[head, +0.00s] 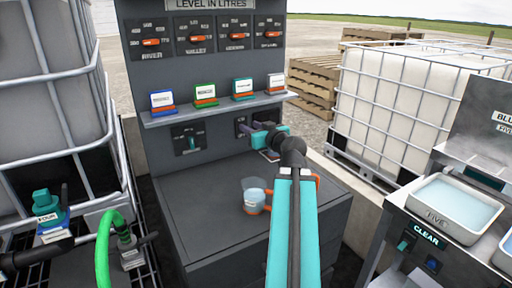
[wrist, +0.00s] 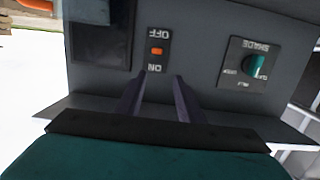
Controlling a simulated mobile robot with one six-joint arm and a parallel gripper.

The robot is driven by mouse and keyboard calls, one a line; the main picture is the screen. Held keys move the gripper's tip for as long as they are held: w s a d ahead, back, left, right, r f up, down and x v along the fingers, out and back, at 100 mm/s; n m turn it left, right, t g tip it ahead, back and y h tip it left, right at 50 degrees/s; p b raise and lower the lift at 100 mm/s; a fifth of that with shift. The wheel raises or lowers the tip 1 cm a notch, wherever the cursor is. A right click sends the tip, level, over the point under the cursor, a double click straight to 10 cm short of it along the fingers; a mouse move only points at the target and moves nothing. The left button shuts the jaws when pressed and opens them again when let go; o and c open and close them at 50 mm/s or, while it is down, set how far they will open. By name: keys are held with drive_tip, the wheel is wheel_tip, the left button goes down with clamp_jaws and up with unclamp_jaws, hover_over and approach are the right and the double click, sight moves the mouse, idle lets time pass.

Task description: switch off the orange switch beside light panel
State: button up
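The orange switch (wrist: 156,51) sits on a small black plate marked OFF and ON, which appears upside down in the wrist view. I cannot tell which way the switch is set. Next to it is a dark square panel (wrist: 100,45), apparently the light panel. My gripper (wrist: 158,78) is open and empty, its two dark fingers apart, just in front of the plate and pointing at it. In the head view my gripper (head: 258,126) is close to the console's upright face and hides most of the switch area.
A teal SHADE knob (wrist: 257,65) is on the same face. Above is a shelf (head: 215,108) with several coloured cards, and orange level knobs higher up. A jug (head: 254,196) with an orange handle stands on the console top below my arm.

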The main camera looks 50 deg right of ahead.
drive_tip(key=shift+s+a+f+b, duration=0.1)
drive_tip(key=shift+s+a+b, duration=0.5)
drive_tip(key=shift+b, duration=1.8)
drive_tip(key=s+a+r+b, duration=0.1)
drive_tip(key=s+a+b, duration=0.6)
drive_tip(key=b, duration=0.7)
drive_tip(key=shift+s+r, duration=0.15)
drive_tip(key=shift+s, duration=0.55)
